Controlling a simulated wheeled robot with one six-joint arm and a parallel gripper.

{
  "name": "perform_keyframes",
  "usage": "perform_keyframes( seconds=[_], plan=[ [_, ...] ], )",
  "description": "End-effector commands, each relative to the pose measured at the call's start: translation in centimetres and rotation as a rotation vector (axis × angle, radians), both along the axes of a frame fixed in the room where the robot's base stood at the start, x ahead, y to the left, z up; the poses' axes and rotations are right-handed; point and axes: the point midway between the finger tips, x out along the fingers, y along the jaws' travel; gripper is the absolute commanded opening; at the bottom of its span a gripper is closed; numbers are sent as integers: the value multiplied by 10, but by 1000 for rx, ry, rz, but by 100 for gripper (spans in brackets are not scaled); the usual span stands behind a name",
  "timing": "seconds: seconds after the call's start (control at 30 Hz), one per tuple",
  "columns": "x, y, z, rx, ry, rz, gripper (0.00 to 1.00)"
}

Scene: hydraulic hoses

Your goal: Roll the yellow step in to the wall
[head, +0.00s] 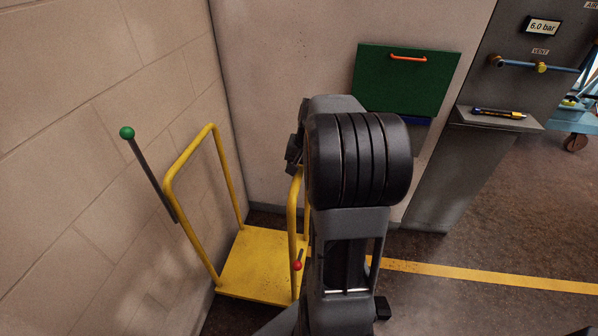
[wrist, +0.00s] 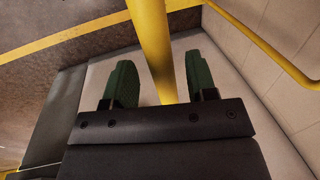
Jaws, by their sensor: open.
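The yellow step (head: 258,262) stands low in the corner between the block wall (head: 80,130) and the pale back panel (head: 270,90). It has a flat platform with yellow handrails on its left and right sides. Its left edge is close to the block wall; I cannot tell whether they touch. My arm hides part of the right handrail (head: 293,220) in the head view. In the wrist view my gripper (wrist: 160,64) is open, with its two green fingers on either side of a yellow rail (wrist: 150,25). I cannot tell whether either finger touches it.
A grey lever with a green knob (head: 127,133) rises beside the left handrail. A red knob (head: 297,265) is by the right handrail's foot. A green flap (head: 405,80) and grey cabinet (head: 445,180) stand right. A yellow floor line (head: 480,277) crosses clear floor.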

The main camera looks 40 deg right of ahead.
Motion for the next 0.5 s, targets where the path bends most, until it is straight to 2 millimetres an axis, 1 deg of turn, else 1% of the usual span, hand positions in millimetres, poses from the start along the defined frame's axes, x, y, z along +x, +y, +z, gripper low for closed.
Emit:
perform_keyframes(
  seconds=[0.1,0.2,0.47,0.5],
  plan=[
    [1,1,-7,0,0,0,52],
    [1,1,-9,-1,-1,0,52],
    [1,1,-10,-1,-1,0,52],
    [1,1,-10,-1,-1,0,49]
  ],
)
